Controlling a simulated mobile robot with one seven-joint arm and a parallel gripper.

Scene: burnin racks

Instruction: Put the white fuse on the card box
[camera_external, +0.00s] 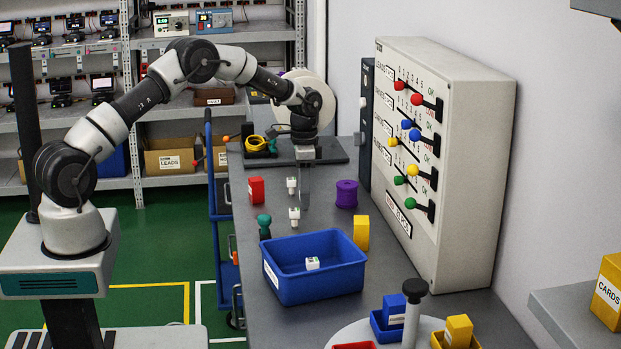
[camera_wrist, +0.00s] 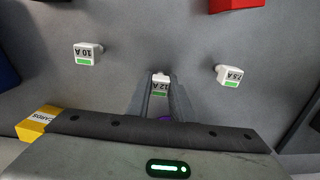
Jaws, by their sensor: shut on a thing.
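In the wrist view my gripper (camera_wrist: 160,94) is shut on a white fuse (camera_wrist: 161,79) with a green label reading 12 A. In the external view my gripper (camera_external: 305,202) points down, low over the grey bench; the held fuse cannot be made out there. Two other white fuses stand nearby: one marked 10 A (camera_wrist: 87,53) to the left and one marked 7.5 A (camera_wrist: 229,76) to the right. The yellow card box (camera_wrist: 38,123), labelled CARDS, is at lower left in the wrist view; it stands upright beside the blue bin in the external view (camera_external: 361,233).
The blue bin (camera_external: 330,284) holds another white fuse (camera_external: 312,263). A purple spool (camera_external: 346,194), red block (camera_external: 256,190) and teal object (camera_external: 264,226) stand around my gripper. A tall switch panel (camera_external: 460,190) borders the right. Another yellow CARDS box (camera_external: 607,292) sits on the right-hand shelf.

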